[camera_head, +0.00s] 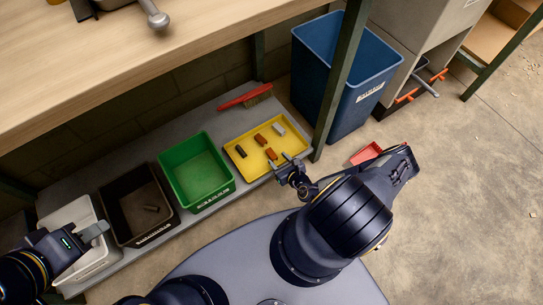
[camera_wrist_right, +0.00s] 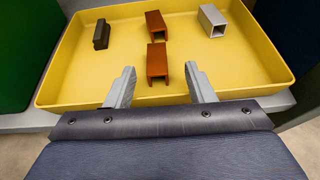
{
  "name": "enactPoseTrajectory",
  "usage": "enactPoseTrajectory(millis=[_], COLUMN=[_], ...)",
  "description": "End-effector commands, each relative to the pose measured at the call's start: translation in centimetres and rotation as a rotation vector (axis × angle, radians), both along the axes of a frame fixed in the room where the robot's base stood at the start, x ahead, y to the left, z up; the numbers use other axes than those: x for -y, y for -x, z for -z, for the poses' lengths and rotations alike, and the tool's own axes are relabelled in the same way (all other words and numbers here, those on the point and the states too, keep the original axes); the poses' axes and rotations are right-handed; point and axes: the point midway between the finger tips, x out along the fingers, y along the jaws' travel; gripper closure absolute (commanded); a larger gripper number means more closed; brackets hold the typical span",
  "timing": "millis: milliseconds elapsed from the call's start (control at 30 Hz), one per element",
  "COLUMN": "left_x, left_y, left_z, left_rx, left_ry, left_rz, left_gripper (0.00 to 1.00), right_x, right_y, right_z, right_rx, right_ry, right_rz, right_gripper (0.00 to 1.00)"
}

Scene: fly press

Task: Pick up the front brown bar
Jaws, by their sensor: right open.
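The front brown bar (camera_wrist_right: 158,62) lies in the yellow tray (camera_wrist_right: 70,62), close to its near side; it also shows in the head view (camera_head: 271,154). A second brown bar (camera_wrist_right: 156,25) lies just behind it. My right gripper (camera_wrist_right: 161,76) is open and empty at the tray's near edge. Its two fingers stand apart to the left and right of the front brown bar, with the bar's near end roughly between their tips in the picture. I cannot tell the height above the tray. My left gripper (camera_head: 96,231) is near the white bin at the far left; its jaw state is unclear.
The tray also holds a dark bar (camera_wrist_right: 102,34) at left and a grey square tube (camera_wrist_right: 212,20) at right. A green bin (camera_head: 195,172), a black bin (camera_head: 128,205) and a white bin (camera_head: 70,218) stand left. A blue bin (camera_head: 345,80) and table leg (camera_head: 343,75) stand right.

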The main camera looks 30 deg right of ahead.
Motion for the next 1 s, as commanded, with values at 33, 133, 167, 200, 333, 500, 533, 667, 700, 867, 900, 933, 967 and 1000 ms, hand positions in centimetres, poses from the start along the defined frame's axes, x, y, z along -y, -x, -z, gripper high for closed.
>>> enactPoseTrajectory(millis=[33,133,167,200,333,500,533,667,700,867,900,933,967,1000], left_x=[0.0,0.0,0.0,0.0,0.0,0.0,0.0,0.0,0.0,0.0,0.0,0.0,0.0,0.0], left_y=[0.0,0.0,0.0,0.0,0.0,0.0,0.0,0.0,0.0,0.0,0.0,0.0,0.0,0.0], left_z=[0.4,1.4,1.8,2.3,2.9,2.9,2.9,2.8,2.8,2.8,2.8,2.8,2.8,2.8], left_rx=[0.000,0.000,0.000,0.000,0.000,0.000,0.000,0.000,0.000,0.000,0.000,0.000,0.000,0.000], left_ry=[0.000,0.000,0.000,0.000,0.000,0.000,0.000,0.000,0.000,0.000,0.000,0.000,0.000,0.000], left_rz=[0.000,0.000,0.000,0.000,0.000,0.000,0.000,0.000,0.000,0.000,0.000,0.000,0.000,0.000], left_gripper=[0.64,0.64,0.64,0.64,0.64,0.64,0.64,0.64,0.64,0.64,0.64,0.64,0.64,0.64], right_x=[-0.1,-0.4,-0.4,-0.6,-0.6,-0.7,-0.6,-0.6,-0.6,-0.6,-0.6,-0.6,-0.6,-0.6], right_y=[-0.4,-1.6,-2.1,-2.6,-4.2,-4.7,-4.7,-4.7,-4.7,-4.7,-4.7,-4.7,-4.7,-4.7], right_z=[0.3,1.1,1.4,1.7,2.1,2.0,2.0,2.0,2.0,2.0,2.0,2.0,2.0,2.0], right_rx=[0.002,0.002,0.003,0.003,0.003,0.001,0.001,0.001,0.001,0.001,0.001,0.001,0.001,0.001], right_ry=[0.000,-0.002,-0.002,-0.001,-0.001,-0.001,-0.001,0.000,0.000,0.000,0.000,0.000,0.000,0.000], right_rz=[0.000,0.000,0.000,-0.001,-0.001,-0.001,-0.001,-0.001,-0.001,-0.001,-0.001,-0.001,-0.001,-0.001], right_gripper=[0.51,0.51,0.51,0.51,0.51,0.51,0.51,0.52,0.57,0.78,0.84,0.88,0.92,0.97])
